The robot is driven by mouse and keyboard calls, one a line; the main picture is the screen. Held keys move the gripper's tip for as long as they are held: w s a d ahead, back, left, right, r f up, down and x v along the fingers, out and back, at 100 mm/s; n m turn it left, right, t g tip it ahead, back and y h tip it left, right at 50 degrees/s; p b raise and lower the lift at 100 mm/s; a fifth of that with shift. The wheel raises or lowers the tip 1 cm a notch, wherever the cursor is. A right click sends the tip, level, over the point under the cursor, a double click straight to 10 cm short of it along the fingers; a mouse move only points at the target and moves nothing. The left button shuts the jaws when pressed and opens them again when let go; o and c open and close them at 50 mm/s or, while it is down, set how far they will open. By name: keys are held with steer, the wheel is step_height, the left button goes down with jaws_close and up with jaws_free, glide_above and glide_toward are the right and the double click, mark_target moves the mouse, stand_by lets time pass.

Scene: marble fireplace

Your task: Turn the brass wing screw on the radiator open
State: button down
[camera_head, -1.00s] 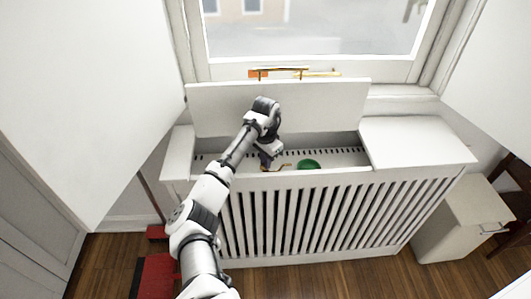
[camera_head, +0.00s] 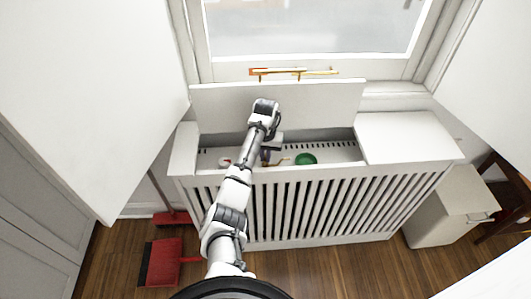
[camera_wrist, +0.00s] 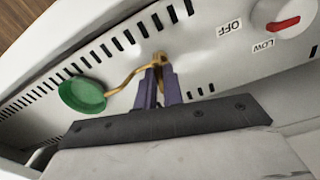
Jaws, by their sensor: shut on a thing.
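The brass wing screw (camera_wrist: 160,57) is on the white slotted radiator panel (camera_wrist: 205,50) in the wrist view. My gripper (camera_wrist: 158,69), with purple fingers, is shut on it, one finger on each side. The fingertips hide part of the screw. A curved brass piece (camera_wrist: 124,78) runs from the screw towards a round green part (camera_wrist: 83,95). In the head view my gripper (camera_head: 265,157) reaches down into the open top of the radiator cover (camera_head: 175,150), left of the green part (camera_head: 306,160). The screw itself is too small to make out there.
A dial with a red lever (camera_wrist: 284,24) sits near the OFF and LOW labels. The raised lid (camera_head: 320,100) stands behind the opening, under a window handle (camera_head: 318,71). A closed cover section (camera_head: 405,137) lies right. A red dustpan (camera_head: 163,262) is on the floor.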

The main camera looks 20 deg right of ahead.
stand_by(0.5)
steer(key=c, duration=1.5)
jaws_free()
steer(key=shift+r, duration=0.1)
step_height(320, 180, up, 14)
steer(key=shift+f+p, duration=0.15)
steer(key=shift+p, duration=0.4)
